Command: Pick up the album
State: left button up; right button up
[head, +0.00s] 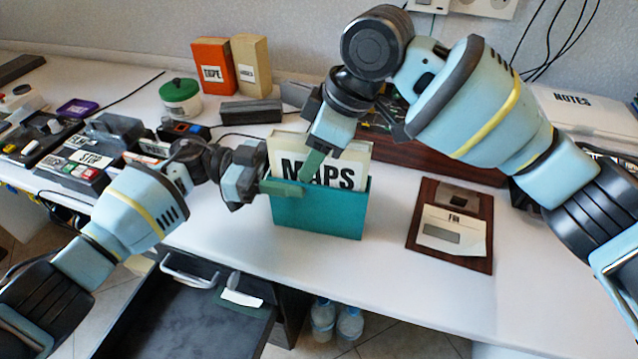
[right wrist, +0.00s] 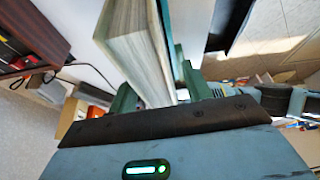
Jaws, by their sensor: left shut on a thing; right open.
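The album (head: 345,158), a cream thick book lettered MAPS, stands upright in a teal holder (head: 325,212) on the white table. My left gripper (head: 284,188) is shut on the holder's upper left edge. My right gripper (head: 313,160) is open at the album's top, over part of its lettering. In the right wrist view the album's page block (right wrist: 140,50) lies between the two green fingers of the right gripper (right wrist: 155,92). The holder's teal wall (right wrist: 183,18) shows beside it. The album's lower part is hidden in the holder.
An open drawer (head: 205,310) is below the table's front edge. An orange box (head: 212,66), a cream box (head: 251,65) and a green-lidded jar (head: 181,97) stand behind. Bare table lies in front of the holder.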

jog(key=shift+f, duration=0.4)
dwell(0.5)
grip_shut()
dwell(0.4)
